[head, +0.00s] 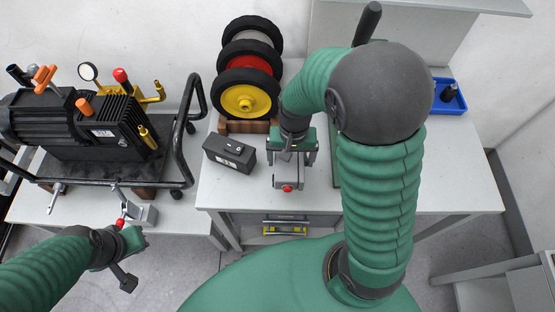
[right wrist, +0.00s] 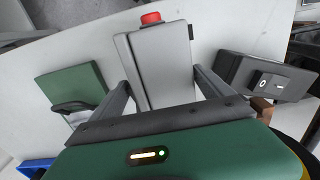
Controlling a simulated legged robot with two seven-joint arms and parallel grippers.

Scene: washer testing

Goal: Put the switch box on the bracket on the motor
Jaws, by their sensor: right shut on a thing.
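My right gripper (head: 293,155) is shut on a grey switch box (head: 288,182) with a red button, over the middle table. In the right wrist view the grey switch box (right wrist: 160,65) sits between the two fingers, its red button at the far end. Whether it touches the table is unclear. The motor (head: 100,135), a black ribbed unit with a gauge and brass fittings, stands on the left table. I cannot make out the bracket on it clearly. My left gripper (head: 134,207) is in front of the left table, its fingers apart.
A black box with a rocker switch (head: 229,154) lies just left of the grey one. Several wheel-like reels (head: 246,100) stand behind on a wooden base. A bent black tube frame (head: 187,130) edges the motor.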

